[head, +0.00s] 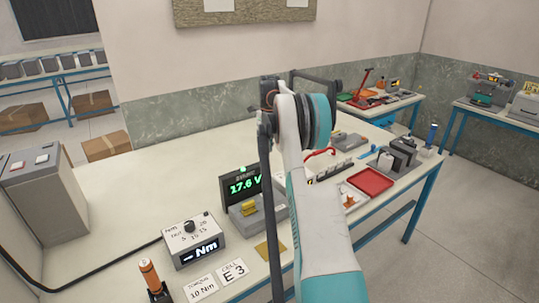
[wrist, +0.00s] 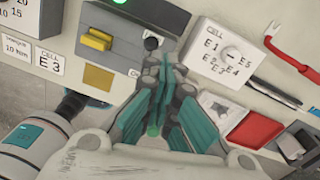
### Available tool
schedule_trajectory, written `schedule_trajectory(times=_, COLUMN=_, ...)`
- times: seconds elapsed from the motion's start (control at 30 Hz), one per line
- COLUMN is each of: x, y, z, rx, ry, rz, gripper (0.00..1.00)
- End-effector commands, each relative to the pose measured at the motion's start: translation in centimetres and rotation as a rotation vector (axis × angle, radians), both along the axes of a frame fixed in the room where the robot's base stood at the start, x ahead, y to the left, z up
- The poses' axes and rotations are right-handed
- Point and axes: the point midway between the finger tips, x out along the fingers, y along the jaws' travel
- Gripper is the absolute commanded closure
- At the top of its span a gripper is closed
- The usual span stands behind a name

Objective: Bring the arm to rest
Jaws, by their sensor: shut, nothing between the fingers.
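My arm (head: 318,225) rises through the middle of the head view, over the workbench (head: 135,205), with its bent joint near the wall. My gripper (wrist: 160,103) shows in the wrist view, its fingers together with nothing between them. It is above the bench, near the grey block with the yellow part (wrist: 97,39) and the white cell selector box (wrist: 228,50). I cannot see the fingers in the head view; the arm may hide them.
The torque box (head: 192,240), the 17.6 V display (head: 241,185) and a red tray (head: 370,181) stand on the bench. A grey two-switch cabinet (head: 45,195) stands at left. Cards reading 10 Nm and E3 (head: 232,271) lie in front. The left rear bench top is clear.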

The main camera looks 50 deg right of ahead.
Motion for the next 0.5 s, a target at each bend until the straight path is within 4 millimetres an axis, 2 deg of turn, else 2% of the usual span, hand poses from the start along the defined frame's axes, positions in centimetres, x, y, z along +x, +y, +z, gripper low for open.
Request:
schedule_trajectory(times=0.2, x=0.68, y=-0.25, z=1.13, rx=0.000, ry=0.000, rz=-0.001, gripper=1.00)
schedule_trajectory(times=0.5, x=0.72, y=-0.28, z=1.16, rx=0.000, ry=0.000, rz=-0.001, gripper=1.00)
